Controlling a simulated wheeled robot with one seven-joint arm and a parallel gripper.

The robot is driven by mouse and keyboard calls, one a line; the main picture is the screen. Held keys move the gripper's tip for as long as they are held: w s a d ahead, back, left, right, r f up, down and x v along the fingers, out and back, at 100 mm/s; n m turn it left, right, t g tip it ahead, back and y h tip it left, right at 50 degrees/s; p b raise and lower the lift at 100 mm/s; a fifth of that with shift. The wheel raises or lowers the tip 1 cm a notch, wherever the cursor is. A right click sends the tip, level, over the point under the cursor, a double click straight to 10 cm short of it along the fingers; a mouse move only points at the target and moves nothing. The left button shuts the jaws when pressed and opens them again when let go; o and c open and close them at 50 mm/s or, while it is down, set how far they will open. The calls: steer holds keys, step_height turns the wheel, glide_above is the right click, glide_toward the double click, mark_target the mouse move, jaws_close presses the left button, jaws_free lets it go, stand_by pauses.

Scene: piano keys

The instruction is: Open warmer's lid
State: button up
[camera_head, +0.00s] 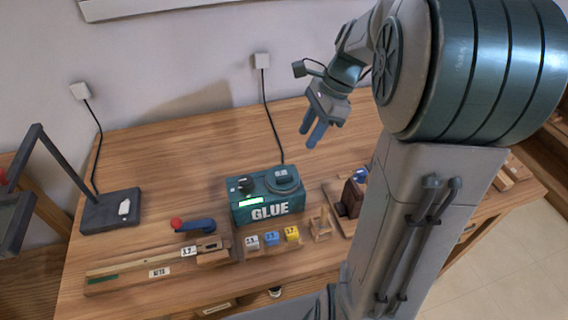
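The warmer is a teal box (266,205) marked GLUE, standing on the wooden table in the head view. A green lit display shows on its front left edge. Its round lid (285,182), with a dark handle across it, sits on the right part of the top and looks closed. A dark knob (244,184) is on the left part of the top. My gripper (309,137) is in the air above and behind the warmer, slightly right of the lid and apart from it. Its two blue fingers point down with a gap between them, and nothing is held.
Grey, blue and yellow numbered blocks (271,238) stand before the warmer. A wooden holder (320,223) and a brown wooden piece (350,197) are at its right. A red-ended blue tool (193,225) and a lamp (111,208) are left. A cord (272,120) runs behind.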

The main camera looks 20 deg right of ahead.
mark_target(285, 176)
steer(key=x, duration=1.3)
steer(key=shift+a+f, duration=0.2)
steer(key=shift+f, duration=0.05)
jaws_close()
steer(key=shift+d, duration=0.1)
